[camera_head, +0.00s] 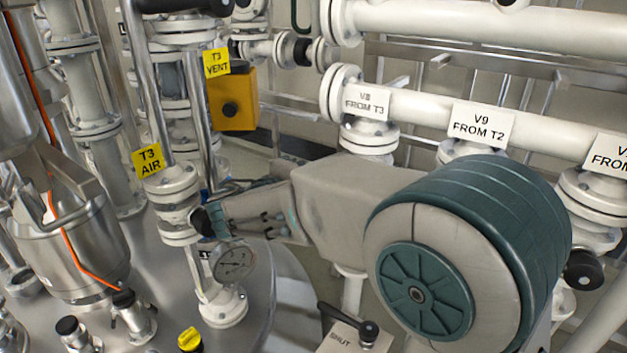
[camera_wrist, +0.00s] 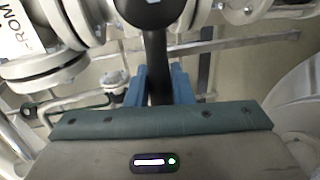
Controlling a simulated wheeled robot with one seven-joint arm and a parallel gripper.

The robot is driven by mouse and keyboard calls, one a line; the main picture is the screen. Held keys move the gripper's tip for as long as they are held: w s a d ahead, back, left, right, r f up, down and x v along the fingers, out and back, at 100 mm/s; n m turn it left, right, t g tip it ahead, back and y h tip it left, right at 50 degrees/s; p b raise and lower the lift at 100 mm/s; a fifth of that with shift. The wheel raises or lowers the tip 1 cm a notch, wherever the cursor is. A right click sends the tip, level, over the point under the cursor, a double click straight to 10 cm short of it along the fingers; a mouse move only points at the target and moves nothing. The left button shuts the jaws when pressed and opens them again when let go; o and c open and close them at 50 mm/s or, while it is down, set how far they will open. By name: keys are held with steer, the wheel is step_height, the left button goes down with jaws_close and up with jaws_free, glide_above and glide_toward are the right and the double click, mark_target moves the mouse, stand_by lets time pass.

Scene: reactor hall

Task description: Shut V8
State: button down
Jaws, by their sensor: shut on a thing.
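The V8 tag (camera_head: 366,103), reading FROM T3, hangs on the white pipe in the head view. The V8 valve body (camera_head: 369,140) is below the tag, and my arm hides its lower part and any lever there. In the wrist view my gripper (camera_wrist: 160,88) has its blue fingers shut around the shaft of a black lever (camera_wrist: 156,55). The lever's round knob (camera_wrist: 150,8) sticks out beyond the fingers.
The V9 tag (camera_head: 480,127) and its valve are right of V8. The T3 AIR tag (camera_head: 148,160) and a pressure gauge (camera_head: 234,262) stand at left. A lever over a SHUT plate (camera_head: 345,338) is at bottom centre. Pipes crowd my arm.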

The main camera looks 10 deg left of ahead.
steer(key=shift+r, duration=0.3)
steer(key=c, duration=1.3)
jaws_free()
steer(key=shift+f, duration=0.15)
steer(key=p+v, duration=0.2)
steer(key=v, duration=1.1)
steer(key=shift+s+a, duration=0.15)
steer(key=shift+s, duration=0.15)
